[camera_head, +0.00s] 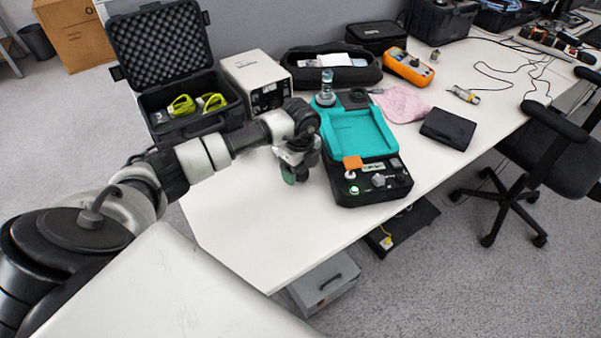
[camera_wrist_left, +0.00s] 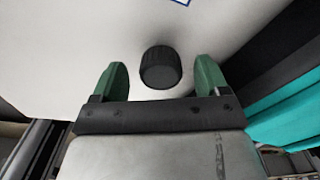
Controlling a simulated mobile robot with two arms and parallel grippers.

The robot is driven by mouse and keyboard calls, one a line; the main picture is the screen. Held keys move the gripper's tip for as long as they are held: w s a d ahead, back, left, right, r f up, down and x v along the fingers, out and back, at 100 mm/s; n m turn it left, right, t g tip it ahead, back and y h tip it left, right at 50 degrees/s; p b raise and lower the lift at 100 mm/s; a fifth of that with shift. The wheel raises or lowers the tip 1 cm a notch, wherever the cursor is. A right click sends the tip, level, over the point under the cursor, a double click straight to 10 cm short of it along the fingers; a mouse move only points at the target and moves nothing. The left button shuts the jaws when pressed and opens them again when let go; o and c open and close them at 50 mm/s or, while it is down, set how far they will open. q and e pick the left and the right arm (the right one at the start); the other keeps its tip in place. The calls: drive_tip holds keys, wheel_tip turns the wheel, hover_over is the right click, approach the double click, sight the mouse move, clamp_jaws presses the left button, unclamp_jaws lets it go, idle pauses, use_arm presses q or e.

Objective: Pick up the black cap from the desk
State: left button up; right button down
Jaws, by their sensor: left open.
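The black cap (camera_wrist_left: 160,68) is a short dark cylinder on the white desk (camera_head: 250,225), and shows in the left wrist view. It lies between and slightly beyond the two green fingertips of my left gripper (camera_wrist_left: 161,80), with a gap to each finger. The left gripper (camera_head: 295,174) is open and empty, over the desk just left of the black and teal device. In the head view the cap cannot be made out; the gripper seems to hide it. My right gripper does not show.
The black and teal device (camera_head: 362,135) stands close on the right of my left gripper. A white box instrument (camera_head: 257,75) and an open black case (camera_head: 160,55) stand behind. A pink cloth (camera_head: 402,104) and black pouch (camera_head: 447,129) lie farther right. The desk's front-left part is clear.

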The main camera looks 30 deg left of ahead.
use_arm(q)
drive_tip(key=shift+f, duration=0.45)
drive_tip(key=c, duration=1)
drive_tip(key=shift+r, duration=0.1)
